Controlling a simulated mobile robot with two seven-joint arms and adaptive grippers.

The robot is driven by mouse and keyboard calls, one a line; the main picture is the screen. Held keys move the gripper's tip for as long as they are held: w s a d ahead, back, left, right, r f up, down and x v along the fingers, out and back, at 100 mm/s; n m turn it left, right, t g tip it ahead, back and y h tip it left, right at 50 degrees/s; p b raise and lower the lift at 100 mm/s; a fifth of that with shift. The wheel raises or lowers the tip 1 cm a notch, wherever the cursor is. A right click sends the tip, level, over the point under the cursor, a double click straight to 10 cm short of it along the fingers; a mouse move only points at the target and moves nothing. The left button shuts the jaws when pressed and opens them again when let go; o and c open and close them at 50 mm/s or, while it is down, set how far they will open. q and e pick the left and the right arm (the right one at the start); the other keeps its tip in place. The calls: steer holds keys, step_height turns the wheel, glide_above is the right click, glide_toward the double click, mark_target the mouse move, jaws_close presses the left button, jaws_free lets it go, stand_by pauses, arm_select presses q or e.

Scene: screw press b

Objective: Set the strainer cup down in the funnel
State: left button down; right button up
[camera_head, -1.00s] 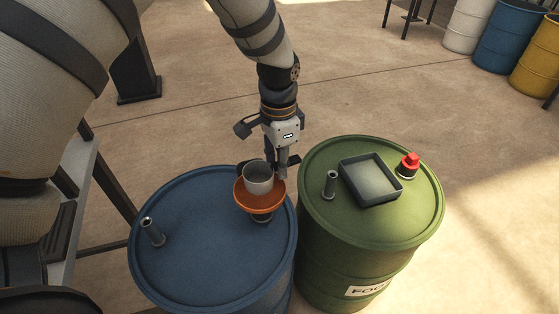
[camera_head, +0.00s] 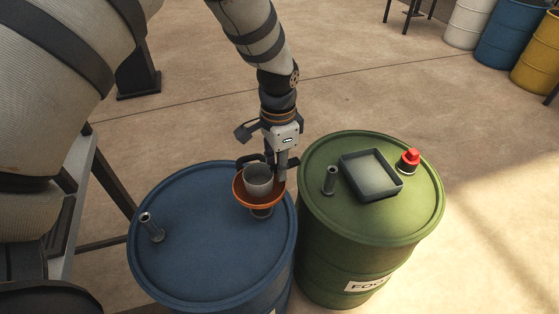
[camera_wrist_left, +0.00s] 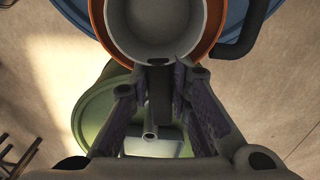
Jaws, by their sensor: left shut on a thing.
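The grey strainer cup (camera_head: 257,182) is upright inside the orange funnel (camera_head: 242,196), and its lower part is hidden by the funnel wall. My left gripper (camera_head: 277,172) is behind and right of the cup. In the left wrist view the fingers (camera_wrist_left: 168,85) are shut around the cup's dark handle, and the cup (camera_wrist_left: 165,25) shows its hollow inside within the orange funnel rim (camera_wrist_left: 98,18). I cannot tell whether the cup's base touches the funnel. The funnel stands on the far right part of the blue drum (camera_head: 195,265). My right gripper is not in view.
A short pipe (camera_head: 152,228) rises from the blue drum's left side. The green drum (camera_head: 330,235) stands close on the right, bearing a pipe (camera_head: 330,180), a dark tray (camera_head: 371,176) and a red-topped fitting (camera_head: 409,160). Open floor lies behind.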

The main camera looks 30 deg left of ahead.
arm_select(q)
steer(key=shift+f, duration=0.25)
steer(key=shift+f, duration=0.65)
steer(key=c, duration=1.4)
jaws_free()
steer(key=shift+s+f, duration=0.1)
step_height(320, 180, up, 12)
steer(key=shift+r, duration=0.15)
